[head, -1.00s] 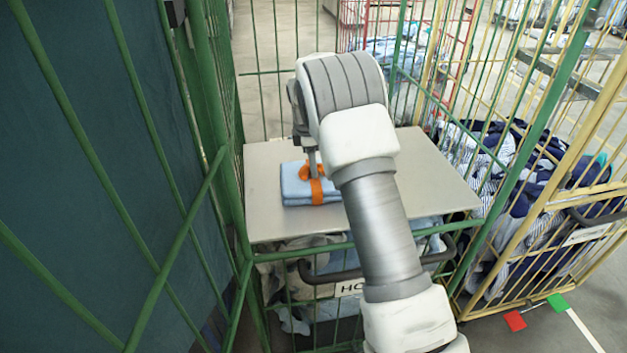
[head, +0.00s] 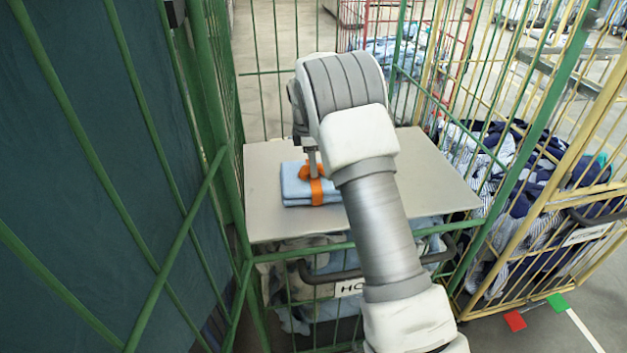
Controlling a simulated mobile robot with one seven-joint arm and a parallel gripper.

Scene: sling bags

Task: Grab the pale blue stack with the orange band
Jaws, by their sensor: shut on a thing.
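The pale blue stack (head: 294,190) is folded cloth with an orange band (head: 317,191) around it. It lies flat on a grey board in the green cage. My gripper (head: 312,172) points down onto the top of the stack, at the orange band's raised knot or loop. It is shut on the band there. The arm hides the right part of the stack and most of the gripper's far side.
The grey board (head: 420,170) is bare around the stack. Green cage bars (head: 215,130) stand close on the left, and a dark handle (head: 320,275) crosses the front. A yellow cage (head: 550,205) with navy and striped cloth stands at the right.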

